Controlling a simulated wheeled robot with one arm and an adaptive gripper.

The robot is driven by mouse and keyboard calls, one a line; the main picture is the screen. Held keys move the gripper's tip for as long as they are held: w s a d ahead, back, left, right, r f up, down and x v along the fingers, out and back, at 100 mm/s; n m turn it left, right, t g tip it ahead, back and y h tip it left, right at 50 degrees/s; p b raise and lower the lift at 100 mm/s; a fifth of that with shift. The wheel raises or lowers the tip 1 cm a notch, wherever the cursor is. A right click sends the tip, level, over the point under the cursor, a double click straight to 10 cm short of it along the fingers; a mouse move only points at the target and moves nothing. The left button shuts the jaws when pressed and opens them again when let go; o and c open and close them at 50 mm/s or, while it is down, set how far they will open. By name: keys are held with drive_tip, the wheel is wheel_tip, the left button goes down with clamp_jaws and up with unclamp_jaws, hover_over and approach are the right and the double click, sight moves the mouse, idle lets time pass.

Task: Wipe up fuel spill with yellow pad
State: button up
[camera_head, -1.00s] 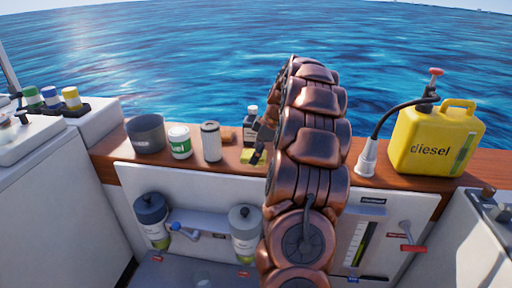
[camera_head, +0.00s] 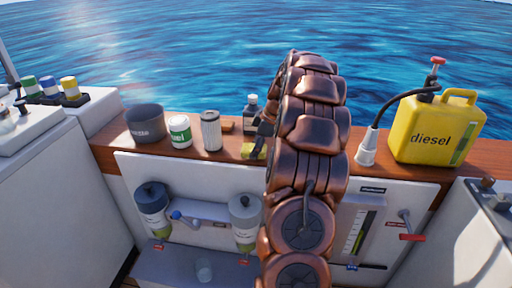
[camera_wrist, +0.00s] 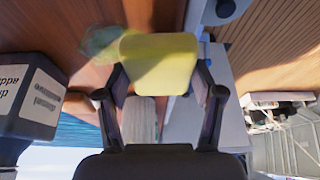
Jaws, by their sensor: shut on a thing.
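The yellow pad (camera_wrist: 160,62) is held between the fingers of my gripper (camera_wrist: 160,84) in the wrist view, low over the brown wooden counter. In the head view a bit of the pad (camera_head: 249,150) shows at the counter's front part, beside my arm, with my gripper (camera_head: 262,140) partly hidden. A translucent green patch (camera_wrist: 97,44), which looks like the fuel spill, lies on the wood to the left of the pad in the wrist view. I cannot tell whether the pad touches the wood.
On the counter (camera_head: 382,176) stand a grey pot (camera_head: 145,124), a green-labelled can (camera_head: 180,132), a ribbed filter (camera_head: 211,131) and a dark bottle (camera_head: 250,116) near my gripper. A yellow diesel can (camera_head: 430,137) with a hose and funnel stands at right.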

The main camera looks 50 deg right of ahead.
drive_tip(key=shift+f+b, duration=0.65)
drive_tip(key=shift+f, duration=0.35)
drive_tip(key=shift+d, duration=0.1)
drive_tip(key=shift+w+d+r, duration=0.1)
drive_tip(key=shift+w+d, duration=0.6)
drive_tip(key=shift+d, duration=0.3)
drive_tip(key=shift+w+d+f, duration=0.1)
drive_tip(key=shift+w+d, duration=0.65)
drive_tip(key=shift+d, duration=0.25)
drive_tip(key=shift+w+d+r, duration=0.1)
drive_tip(key=shift+w+d, duration=0.6)
drive_tip(key=shift+d, duration=0.3)
drive_tip(key=shift+w+d+p, duration=0.55)
drive_tip(key=shift+w+d, duration=0.25)
drive_tip(key=shift+d, duration=0.3)
drive_tip(key=shift+f, duration=0.2)
drive_tip(key=shift+s+r+b, duration=0.1)
drive_tip(key=shift+b, duration=0.35)
